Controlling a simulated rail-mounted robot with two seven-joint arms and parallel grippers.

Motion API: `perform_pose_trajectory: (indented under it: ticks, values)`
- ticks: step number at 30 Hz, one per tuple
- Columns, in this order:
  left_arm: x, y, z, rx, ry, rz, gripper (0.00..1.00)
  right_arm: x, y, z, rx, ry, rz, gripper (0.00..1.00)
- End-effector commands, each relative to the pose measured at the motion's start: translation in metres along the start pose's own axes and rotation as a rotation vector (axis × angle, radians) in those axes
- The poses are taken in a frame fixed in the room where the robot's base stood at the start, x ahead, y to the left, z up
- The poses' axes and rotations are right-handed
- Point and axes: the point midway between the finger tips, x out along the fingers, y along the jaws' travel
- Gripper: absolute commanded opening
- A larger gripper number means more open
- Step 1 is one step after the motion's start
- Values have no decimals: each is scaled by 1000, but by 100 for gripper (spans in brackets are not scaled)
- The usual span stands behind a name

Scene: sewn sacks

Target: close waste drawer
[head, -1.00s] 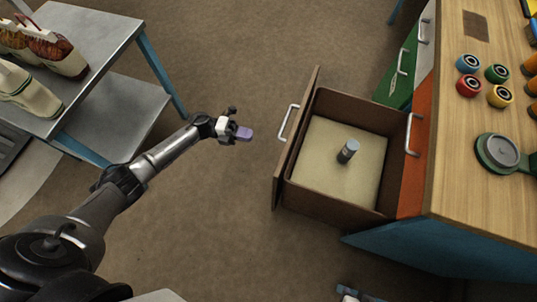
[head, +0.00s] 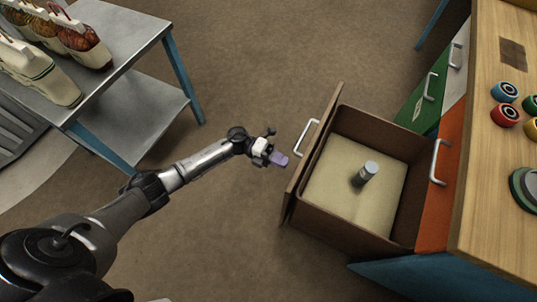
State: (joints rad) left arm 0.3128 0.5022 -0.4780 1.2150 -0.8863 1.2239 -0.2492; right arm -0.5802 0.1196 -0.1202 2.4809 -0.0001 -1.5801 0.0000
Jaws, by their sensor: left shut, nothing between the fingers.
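The waste drawer (head: 338,228) is brown and stands pulled out from the cabinet on the right. Its front panel (head: 314,150) faces left and carries a metal bar handle (head: 305,138). A small grey cylinder (head: 365,173) stands on the pale bottom inside the drawer. My left gripper (head: 280,159) is shut and empty, with purplish fingertips pointing right. In the picture it is just left of the drawer front, below the handle. A small gap seems to show between them; I cannot tell the depth. My right gripper is not in view.
The cabinet has an orange panel (head: 440,190) with a handle and a green drawer front (head: 425,101) behind. Its wooden top (head: 500,215) holds coloured round pieces. A grey metal table (head: 125,35) with sewn sacks stands at upper left. Brown floor lies open between them.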

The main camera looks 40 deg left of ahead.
Motion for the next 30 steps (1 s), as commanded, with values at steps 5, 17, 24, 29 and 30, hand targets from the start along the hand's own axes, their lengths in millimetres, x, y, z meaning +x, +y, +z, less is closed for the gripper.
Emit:
perform_pose_trajectory:
  ticks: [5,17,24,29,30]
  values:
    - [20,1,0,1,1,-1,0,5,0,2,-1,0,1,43]
    - [30,0,0,-1,0,-1,0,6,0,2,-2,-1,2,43]
    - [30,0,0,-1,-1,-1,0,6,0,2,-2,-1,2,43]
    - [31,-1,-2,-1,-13,-1,0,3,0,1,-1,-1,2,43]
    - [32,-1,-2,-1,-19,-1,0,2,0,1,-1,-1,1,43]
